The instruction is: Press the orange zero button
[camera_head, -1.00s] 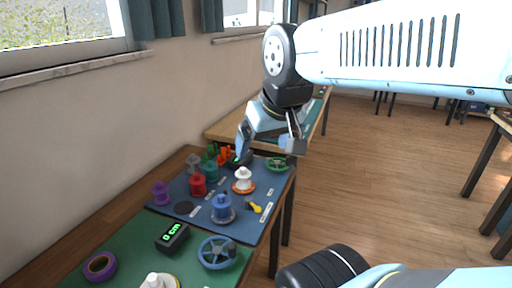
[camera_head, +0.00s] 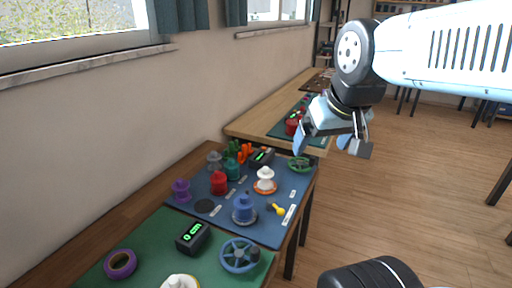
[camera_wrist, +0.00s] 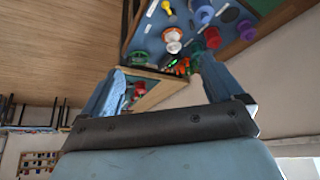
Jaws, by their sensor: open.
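My gripper (camera_head: 328,149) is open and empty in the air, above and beyond the far right corner of the blue mat (camera_head: 275,233). Its two fingers also frame the wrist view (camera_wrist: 160,82). A small dark counter (camera_head: 262,157) with a green readout sits at the far edge of the blue mat, left of and below the gripper. A second dark counter (camera_head: 193,237) on the near green mat (camera_head: 150,237) reads "0 cm". I cannot make out an orange button on either counter.
The blue mat holds a red spool (camera_head: 219,183), a blue spool (camera_head: 243,208), a white spool on an orange base (camera_head: 265,180), orange and green upright pieces (camera_head: 240,151), and a green wheel (camera_head: 300,164). Another table (camera_head: 250,124) stands beyond. Open floor lies right.

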